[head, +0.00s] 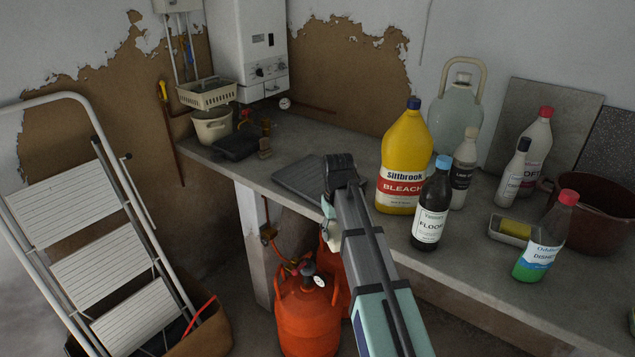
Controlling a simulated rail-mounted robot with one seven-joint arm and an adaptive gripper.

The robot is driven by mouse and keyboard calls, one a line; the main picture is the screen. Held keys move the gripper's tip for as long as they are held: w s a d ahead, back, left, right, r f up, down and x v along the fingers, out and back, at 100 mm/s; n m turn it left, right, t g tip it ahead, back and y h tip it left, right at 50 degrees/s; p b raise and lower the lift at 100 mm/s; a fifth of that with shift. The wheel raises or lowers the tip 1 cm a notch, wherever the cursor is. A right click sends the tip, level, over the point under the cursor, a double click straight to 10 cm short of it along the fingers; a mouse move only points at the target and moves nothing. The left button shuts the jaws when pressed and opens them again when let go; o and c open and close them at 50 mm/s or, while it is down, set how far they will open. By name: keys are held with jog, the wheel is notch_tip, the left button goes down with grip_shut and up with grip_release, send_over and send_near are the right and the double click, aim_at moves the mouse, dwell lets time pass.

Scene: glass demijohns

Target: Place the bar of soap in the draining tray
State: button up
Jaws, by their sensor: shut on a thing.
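In the head view my arm reaches up from the bottom edge to a dark joint over the counter. A pale teal and cream part of it shows beside the counter's front edge. My gripper cannot be made out; it seems hidden behind the arm. No bar of soap can be made out for certain. A flat grey ridged tray (296,177), which looks like the draining tray, lies on the counter, partly covered by the arm and bare where it shows. A yellow block (516,228), soap or sponge, lies in a small pale dish (496,232) at right.
A yellow bleach bottle (403,160) and dark floor-cleaner bottle (432,205) stand right of my arm. A glass demijohn (455,112), more bottles and a dark red basin (596,222) stand beyond. An orange gas cylinder (305,318) is below; a stepladder (95,235) is left.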

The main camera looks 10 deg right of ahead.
jog(key=w+d+r+n+b, duration=0.1)
jog(key=w+d+r+n, duration=0.15)
jog(key=w+r, duration=1)
jog(key=w+d+r+n+b, duration=0.1)
jog(key=w+r+n+b, duration=0.15)
jog(key=w+r, duration=1)
jog(key=shift+n, duration=0.3)
jog(key=f+p, duration=0.1)
jog(key=f, duration=0.6)
jog(key=w+f+p, duration=0.1)
jog(key=f+p, duration=0.1)
jog(key=f, duration=0.6)
jog(key=w+f+p, duration=0.1)
jog(key=f+p, duration=0.1)
jog(key=f, duration=0.5)
jog(key=shift+w+d+f, duration=0.1)
jog(key=shift+d+f, duration=0.1)
jog(key=shift+f, duration=0.05)
jog(key=shift+f, duration=0.1)
jog(key=o, duration=1.3)
notch_tip(320, 180, up, 12)
jog(key=shift+r+b, duration=0.1)
jog(key=shift+b, duration=1.15)
